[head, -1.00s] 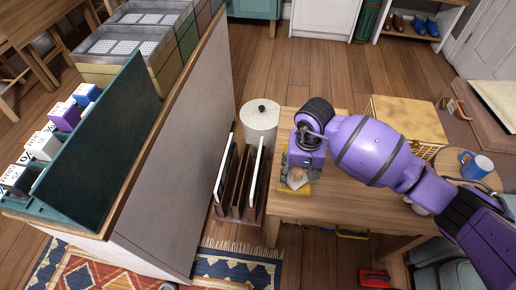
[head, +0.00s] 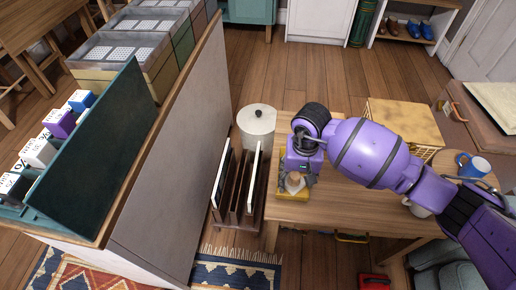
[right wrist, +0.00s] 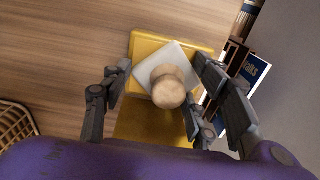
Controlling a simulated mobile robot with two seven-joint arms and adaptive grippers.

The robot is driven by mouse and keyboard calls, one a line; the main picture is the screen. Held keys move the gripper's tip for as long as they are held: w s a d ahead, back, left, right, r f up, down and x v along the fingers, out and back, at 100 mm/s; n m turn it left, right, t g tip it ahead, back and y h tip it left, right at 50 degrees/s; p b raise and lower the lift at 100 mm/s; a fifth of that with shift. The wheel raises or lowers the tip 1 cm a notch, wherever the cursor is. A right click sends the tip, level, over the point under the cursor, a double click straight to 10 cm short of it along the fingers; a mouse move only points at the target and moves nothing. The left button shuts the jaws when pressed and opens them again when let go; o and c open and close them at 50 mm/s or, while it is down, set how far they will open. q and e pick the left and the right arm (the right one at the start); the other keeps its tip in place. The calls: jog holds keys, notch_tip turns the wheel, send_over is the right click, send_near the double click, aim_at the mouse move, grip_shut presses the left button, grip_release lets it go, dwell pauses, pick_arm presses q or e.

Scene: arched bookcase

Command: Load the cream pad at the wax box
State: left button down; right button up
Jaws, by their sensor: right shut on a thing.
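The cream pad (right wrist: 185,55) is a pale square with a round wooden knob (right wrist: 168,87) on top. It is over the yellow wax box (right wrist: 150,122) in the right wrist view, turned at an angle to it. The wax box (head: 289,196) lies on the near left part of the wooden table in the head view. My right gripper (head: 297,180) points down over the box, with the pad between its fingers (right wrist: 163,92); it is shut on the pad. Whether the pad touches the box cannot be told. My left gripper is out of view.
A dark rack (head: 240,200) with upright boards stands left of the table (head: 345,205), near a lidded cream canister (head: 257,124). A yellow crate (head: 405,122) and a blue mug (head: 474,165) are to the right. The table's middle is clear.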

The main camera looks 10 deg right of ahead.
aim_at(298, 176)
dwell(0.3)
jog(key=shift+r+p, duration=0.4)
jog(key=shift+r, duration=0.25)
jog(key=shift+r+p, duration=1.5)
jog(key=shift+r, duration=1.35)
